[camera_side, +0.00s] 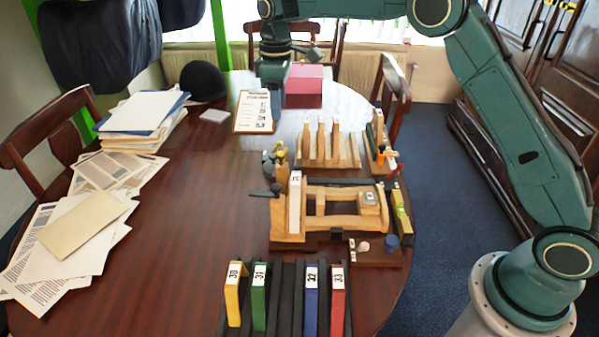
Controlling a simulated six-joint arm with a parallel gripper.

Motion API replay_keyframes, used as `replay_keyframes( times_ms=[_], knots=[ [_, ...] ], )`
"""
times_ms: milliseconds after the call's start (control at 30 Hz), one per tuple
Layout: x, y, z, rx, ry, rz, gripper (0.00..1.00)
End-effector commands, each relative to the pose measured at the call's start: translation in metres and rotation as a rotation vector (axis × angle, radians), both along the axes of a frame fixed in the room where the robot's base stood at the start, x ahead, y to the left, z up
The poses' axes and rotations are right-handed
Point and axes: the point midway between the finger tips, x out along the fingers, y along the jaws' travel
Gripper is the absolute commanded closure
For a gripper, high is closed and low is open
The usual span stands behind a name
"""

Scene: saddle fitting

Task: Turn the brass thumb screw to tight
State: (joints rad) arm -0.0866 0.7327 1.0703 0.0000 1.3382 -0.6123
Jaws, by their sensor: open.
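A small brass-coloured piece (279,147), which looks like the thumb screw, sits at the back left of the wooden fixtures. It is too small to tell how far it is turned. A wooden saddle fixture (340,222) with a white-labelled upright block (295,197) stands in front of it. My gripper (274,103) hangs above the table, farther back than the brass piece and apart from it. It is open, and I see nothing held in it. The gap between its fingers is hard to make out.
A wooden rack with labelled slats (328,150) stands behind the fixture. Numbered coloured blocks (287,290) stand in front. A clipboard (252,112) and a pink-red box (304,88) lie near my gripper. Papers (72,240) cover the left; the middle-left tabletop (190,215) is clear.

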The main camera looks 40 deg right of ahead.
Motion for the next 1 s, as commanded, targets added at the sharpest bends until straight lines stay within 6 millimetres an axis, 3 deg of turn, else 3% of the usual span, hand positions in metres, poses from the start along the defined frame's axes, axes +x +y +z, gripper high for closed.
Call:
replay_keyframes(
  times_ms=[700, 1000],
  knots=[
    [-0.001, 0.000, -0.102, 0.000, 0.004, 0.000, 0.55],
    [0.000, 0.000, -0.124, -0.001, 0.001, 0.000, 0.55]
  ],
)
